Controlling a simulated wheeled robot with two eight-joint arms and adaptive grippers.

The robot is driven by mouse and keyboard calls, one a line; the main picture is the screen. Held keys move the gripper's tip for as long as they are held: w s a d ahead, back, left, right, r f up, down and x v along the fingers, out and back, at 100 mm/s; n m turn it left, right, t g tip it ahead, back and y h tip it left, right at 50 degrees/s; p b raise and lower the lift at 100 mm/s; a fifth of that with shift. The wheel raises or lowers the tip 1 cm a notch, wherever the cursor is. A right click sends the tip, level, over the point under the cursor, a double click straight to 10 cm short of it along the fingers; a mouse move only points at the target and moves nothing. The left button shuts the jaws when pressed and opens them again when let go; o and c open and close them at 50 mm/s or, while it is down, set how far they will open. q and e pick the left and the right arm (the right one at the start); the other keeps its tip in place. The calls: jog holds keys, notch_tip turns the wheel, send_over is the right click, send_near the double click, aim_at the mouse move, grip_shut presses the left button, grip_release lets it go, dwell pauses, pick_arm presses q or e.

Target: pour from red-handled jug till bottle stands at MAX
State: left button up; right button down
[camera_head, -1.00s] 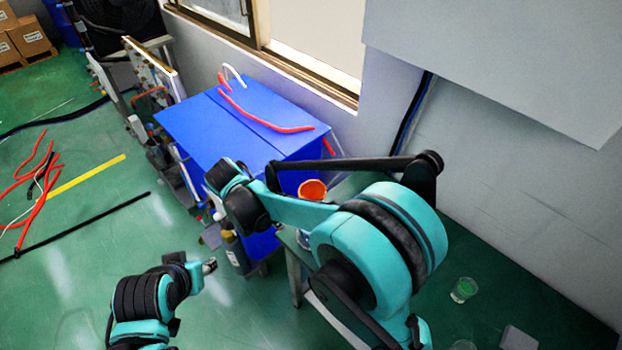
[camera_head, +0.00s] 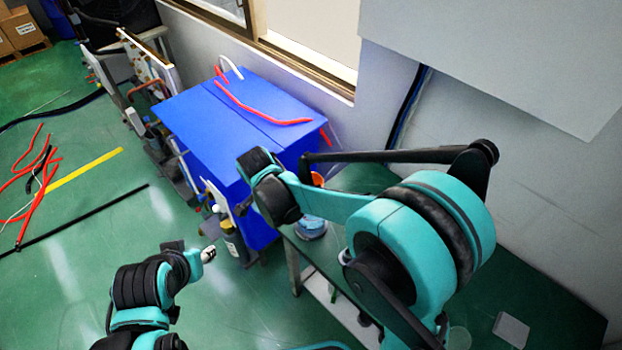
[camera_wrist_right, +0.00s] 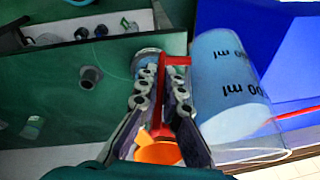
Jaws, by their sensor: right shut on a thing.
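My right gripper (camera_wrist_right: 161,88) is shut on the red handle (camera_wrist_right: 161,70) in the right wrist view. The clear jug (camera_wrist_right: 228,75) beside it has black "ml" markings and pale blue contents. An orange piece (camera_wrist_right: 158,152) shows between the finger bases; it also shows, mostly hidden, in the head view (camera_head: 317,179). A round vessel with blue contents (camera_wrist_right: 148,62) is partly behind the fingers. In the head view a blue-filled vessel (camera_head: 311,228) shows below my right arm; I cannot tell which vessel it is. No MAX mark is readable. My left gripper (camera_head: 208,254) hangs over the floor, apart from the vessels.
The green bench top (camera_head: 545,300) carries a grey block (camera_head: 511,330) and a clear glass (camera_head: 459,338). The wall closes off the right. Hoses lie on the floor at left.

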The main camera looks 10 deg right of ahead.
jog(key=shift+s+d+r+y, duration=0.1)
jog(key=shift+d+r+y, duration=0.15)
jog(key=shift+y, duration=0.25)
jog(key=shift+r+y+p, duration=0.3)
jog(key=shift+y+p, duration=0.1)
jog(key=shift+p, duration=0.1)
jog(key=shift+d+r+y+p, duration=0.15)
jog(key=shift+r+y+p, duration=0.2)
jog(key=shift+r, duration=0.1)
jog(key=shift+s+d+r+t+y+p, duration=0.1)
jog(key=shift+d+r+t+y+p, duration=0.15)
jog(key=shift+r+y+p, duration=0.35)
jog(key=shift+d+r+t+y+p, duration=0.15)
jog(key=shift+d+r+y+p, duration=0.15)
jog(key=shift+r, duration=0.35)
jog(key=shift+a+r+m+y, duration=0.15)
jog(key=shift+r+m+y, duration=0.15)
jog(key=shift+y, duration=0.55)
dwell(0.8)
jog(key=shift+a+f+t+y+b, duration=0.2)
jog(key=shift+f+t+y+b, duration=0.1)
jog(key=shift+y+b, duration=0.45)
jog(key=shift+a+f+t+y+b, duration=0.15)
jog(key=shift+f+t+y+b, duration=0.15)
jog(key=shift+y+b, duration=0.45)
dwell(2.1)
